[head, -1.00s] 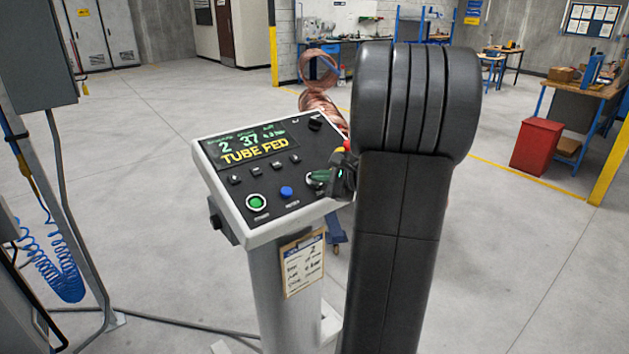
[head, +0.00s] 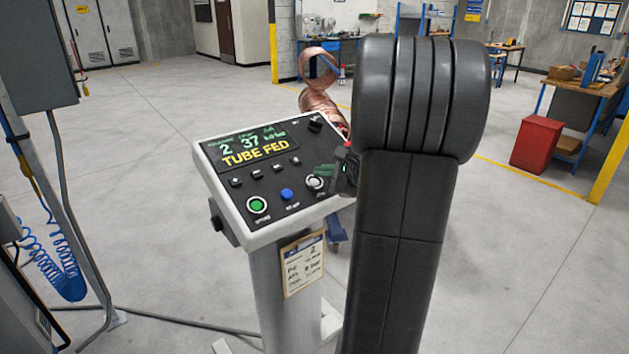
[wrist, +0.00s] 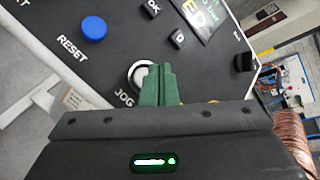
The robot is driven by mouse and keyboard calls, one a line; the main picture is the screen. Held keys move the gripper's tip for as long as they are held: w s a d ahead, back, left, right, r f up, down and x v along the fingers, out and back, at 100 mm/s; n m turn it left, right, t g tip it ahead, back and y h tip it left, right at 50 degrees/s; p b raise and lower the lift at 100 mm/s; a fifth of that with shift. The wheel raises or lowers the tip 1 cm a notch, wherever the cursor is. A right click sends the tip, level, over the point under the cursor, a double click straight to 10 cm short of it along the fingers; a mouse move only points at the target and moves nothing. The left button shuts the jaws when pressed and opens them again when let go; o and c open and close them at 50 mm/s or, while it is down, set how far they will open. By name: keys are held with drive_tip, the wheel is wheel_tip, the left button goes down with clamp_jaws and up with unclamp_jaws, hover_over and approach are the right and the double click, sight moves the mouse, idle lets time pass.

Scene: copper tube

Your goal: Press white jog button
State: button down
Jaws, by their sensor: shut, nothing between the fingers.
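The white jog button (head: 315,183) is on the right side of the sloped control panel (head: 222,187), and in the wrist view it shows beside the "JOG" label, partly hidden by my fingers. My gripper (head: 324,170) is shut and empty, with green fingertips over the panel at the button. In the wrist view the green fingers (wrist: 158,85) overlap the right part of the button (wrist: 139,74). I cannot tell whether they touch it. The panel's display (head: 252,150) reads "TUBE FED".
A blue reset button (head: 287,194) sits left of the jog button, and a green lit button (head: 257,205) further left. Small black keys and a black knob (head: 315,123) are also on the panel. Copper coils (head: 318,100) stand behind it.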

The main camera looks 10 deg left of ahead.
drive_tip(key=r, duration=0.1)
drive_tip(key=d+r+p, duration=0.1)
drive_tip(key=s+r+p, duration=0.1)
drive_tip(key=shift+d+r, duration=0.15)
drive_tip(key=shift+r, duration=0.2)
drive_tip(key=shift+s, duration=0.1)
idle(0.3)
